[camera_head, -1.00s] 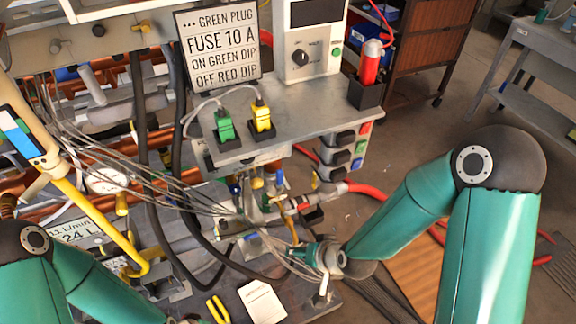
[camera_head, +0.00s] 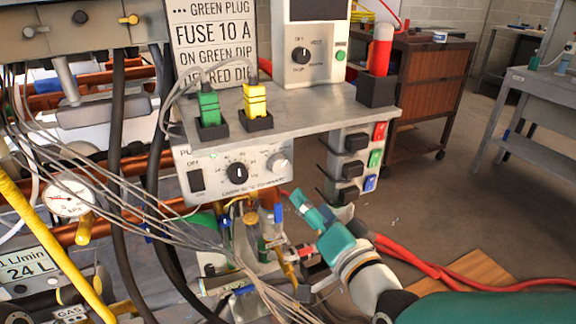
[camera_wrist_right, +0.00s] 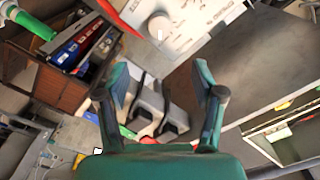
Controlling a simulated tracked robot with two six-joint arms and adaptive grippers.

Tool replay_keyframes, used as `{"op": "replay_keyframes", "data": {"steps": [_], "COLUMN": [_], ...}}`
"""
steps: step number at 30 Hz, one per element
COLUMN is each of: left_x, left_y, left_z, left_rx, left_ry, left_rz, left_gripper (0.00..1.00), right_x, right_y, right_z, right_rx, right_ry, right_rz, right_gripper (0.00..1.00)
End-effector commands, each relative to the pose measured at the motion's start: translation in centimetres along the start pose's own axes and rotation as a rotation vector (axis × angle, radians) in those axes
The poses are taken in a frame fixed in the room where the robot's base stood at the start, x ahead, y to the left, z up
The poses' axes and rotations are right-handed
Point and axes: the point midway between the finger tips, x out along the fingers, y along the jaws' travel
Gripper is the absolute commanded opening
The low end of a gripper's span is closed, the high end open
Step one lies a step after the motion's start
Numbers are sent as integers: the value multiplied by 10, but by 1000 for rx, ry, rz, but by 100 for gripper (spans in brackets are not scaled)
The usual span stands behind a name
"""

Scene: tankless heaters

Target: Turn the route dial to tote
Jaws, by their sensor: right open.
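A black dial (camera_head: 300,55) with a pointer sits on the white box at the back of the bench; its position labels are too small to read surely. A second black dial (camera_head: 237,173) and a pale knob (camera_head: 278,163) are on the panel under the shelf. Which one is the route dial I cannot tell. My right gripper (camera_head: 302,250) is open and empty, below the shelf's right part, apart from the dials. The right wrist view shows its two spread fingers (camera_wrist_right: 160,82) and a pale knob (camera_wrist_right: 158,27) beyond. My left gripper is out of view.
Green (camera_head: 209,108) and yellow (camera_head: 255,102) plugs stand on the shelf (camera_head: 315,112), with a red cylinder (camera_head: 380,52) in a black holder at its right end. Switch blocks (camera_head: 352,168) hang at its side. Loose grey wires (camera_head: 150,215) cross the left. Floor at right is open.

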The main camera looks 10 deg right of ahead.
Motion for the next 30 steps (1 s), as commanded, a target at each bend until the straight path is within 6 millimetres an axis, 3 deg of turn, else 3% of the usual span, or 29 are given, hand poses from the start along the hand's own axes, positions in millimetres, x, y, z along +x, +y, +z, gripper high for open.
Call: {"op": "replay_keyframes", "data": {"steps": [12,18,24,30], "left_x": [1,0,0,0], "left_y": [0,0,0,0], "left_z": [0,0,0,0], "left_rx": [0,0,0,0], "left_ry": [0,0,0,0], "left_rz": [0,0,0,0], "left_gripper": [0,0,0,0], "right_x": [92,124,139,141], "right_y": [2,1,1,2], "right_z": [1,1,0,0], "right_rx": [0,0,0,0], "right_ry": [-2,-2,-1,-1], "right_rz": [2,2,1,2], "right_gripper": [68,68,68,68]}}
